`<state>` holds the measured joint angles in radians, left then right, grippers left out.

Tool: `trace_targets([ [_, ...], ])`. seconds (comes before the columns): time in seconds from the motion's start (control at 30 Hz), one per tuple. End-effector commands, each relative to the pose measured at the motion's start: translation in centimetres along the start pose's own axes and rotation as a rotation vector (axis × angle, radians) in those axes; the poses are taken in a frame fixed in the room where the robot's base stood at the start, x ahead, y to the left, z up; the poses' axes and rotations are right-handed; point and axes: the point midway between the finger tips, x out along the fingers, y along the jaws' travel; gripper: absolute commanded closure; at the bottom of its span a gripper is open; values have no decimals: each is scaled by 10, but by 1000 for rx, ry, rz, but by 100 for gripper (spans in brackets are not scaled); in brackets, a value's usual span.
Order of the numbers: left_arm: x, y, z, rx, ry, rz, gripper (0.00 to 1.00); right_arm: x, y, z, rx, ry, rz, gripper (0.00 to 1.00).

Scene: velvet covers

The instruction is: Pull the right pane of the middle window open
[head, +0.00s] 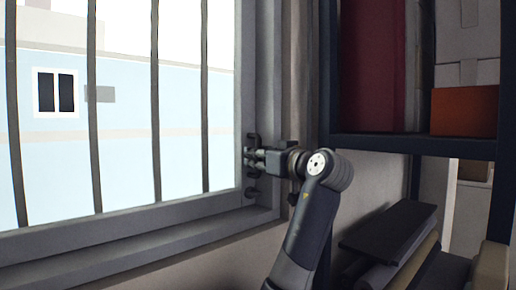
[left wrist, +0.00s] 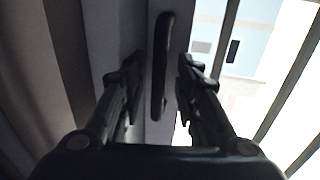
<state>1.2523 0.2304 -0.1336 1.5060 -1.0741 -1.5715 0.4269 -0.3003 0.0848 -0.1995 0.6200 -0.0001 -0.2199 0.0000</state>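The window's right pane (head: 215,203) has a grey frame and looks closed in the head view. A dark vertical handle (head: 253,192) is on its right-hand stile, partly hidden by my left gripper (head: 256,160). In the left wrist view the handle (left wrist: 161,70) stands between the two fingers of my left gripper (left wrist: 160,85). The fingers are open, one on each side of the handle, with a visible gap on both sides. I cannot tell how deep the handle sits between them. My right gripper is in neither view.
Dark vertical bars (head: 156,100) cross the window opening. Right of the window stands a dark shelf unit (head: 400,143) with an orange box (head: 464,111) and a dark red panel (head: 375,65). Dark flat items (head: 388,231) lie low at right, close to my arm.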

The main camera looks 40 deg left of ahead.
Motion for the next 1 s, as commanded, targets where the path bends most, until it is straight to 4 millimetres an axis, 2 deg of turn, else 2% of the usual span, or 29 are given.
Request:
trace_targets([
  [0.13,8,0,0,1,1,0,69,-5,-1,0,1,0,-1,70],
  [0.4,9,0,1,0,0,1,69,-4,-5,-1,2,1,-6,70],
  [0.53,8,0,1,0,0,1,99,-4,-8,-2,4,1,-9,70],
  [0.57,8,0,1,1,0,1,100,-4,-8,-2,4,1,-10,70],
  [0.83,9,-2,2,0,0,1,100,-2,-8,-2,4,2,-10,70],
  [1.0,12,-21,5,-4,0,-2,100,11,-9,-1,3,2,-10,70],
])
